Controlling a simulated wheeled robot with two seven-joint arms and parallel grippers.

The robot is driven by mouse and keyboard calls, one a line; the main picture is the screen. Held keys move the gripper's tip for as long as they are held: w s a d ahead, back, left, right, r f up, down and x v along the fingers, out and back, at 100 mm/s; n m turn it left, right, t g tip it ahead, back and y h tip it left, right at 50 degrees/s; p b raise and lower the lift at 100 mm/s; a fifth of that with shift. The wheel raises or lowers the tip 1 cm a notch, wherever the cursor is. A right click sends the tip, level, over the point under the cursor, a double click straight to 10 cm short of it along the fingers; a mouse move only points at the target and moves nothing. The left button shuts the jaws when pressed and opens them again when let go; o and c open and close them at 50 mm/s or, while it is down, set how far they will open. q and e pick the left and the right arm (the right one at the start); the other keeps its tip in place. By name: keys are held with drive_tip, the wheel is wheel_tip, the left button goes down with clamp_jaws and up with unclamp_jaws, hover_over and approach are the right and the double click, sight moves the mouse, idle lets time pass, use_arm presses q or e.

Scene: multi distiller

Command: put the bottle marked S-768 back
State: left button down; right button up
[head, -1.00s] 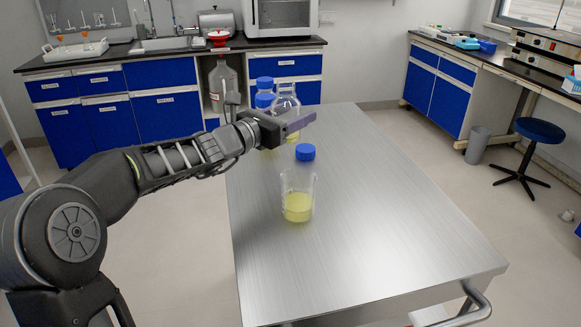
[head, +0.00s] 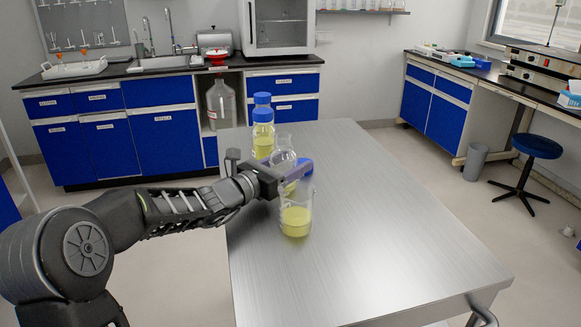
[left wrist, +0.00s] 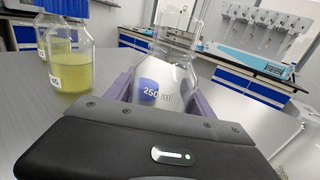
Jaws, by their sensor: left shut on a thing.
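My left gripper (head: 284,178) is shut on a clear, uncapped glass bottle (head: 283,143) and holds it upright at the table's left side. In the left wrist view the bottle (left wrist: 180,48) stands between the purple fingers (left wrist: 162,92), with "250 ml" on its wall. No S-768 mark is readable. Its base is hidden in the head view, so I cannot tell whether it touches the table. My right gripper is not in view.
Two blue-capped bottles of yellow liquid, the nearer one (head: 263,140) and the farther one (head: 262,100), stand behind the held bottle. A beaker (head: 296,220) of yellow liquid stands close in front of the gripper. The steel table (head: 400,240) is clear to the right.

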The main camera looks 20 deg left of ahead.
use_arm(q)
drive_tip(key=shift+f, duration=0.1)
drive_tip(key=shift+f, duration=0.15)
drive_tip(key=shift+c, duration=1.8)
unclamp_jaws()
drive_tip(key=shift+s+r, duration=0.15)
drive_tip(key=shift+r, duration=0.1)
drive_tip(key=v, duration=1.1)
drive_tip(key=shift+s+a+p, duration=0.15)
drive_tip(key=shift+s+p, duration=0.2)
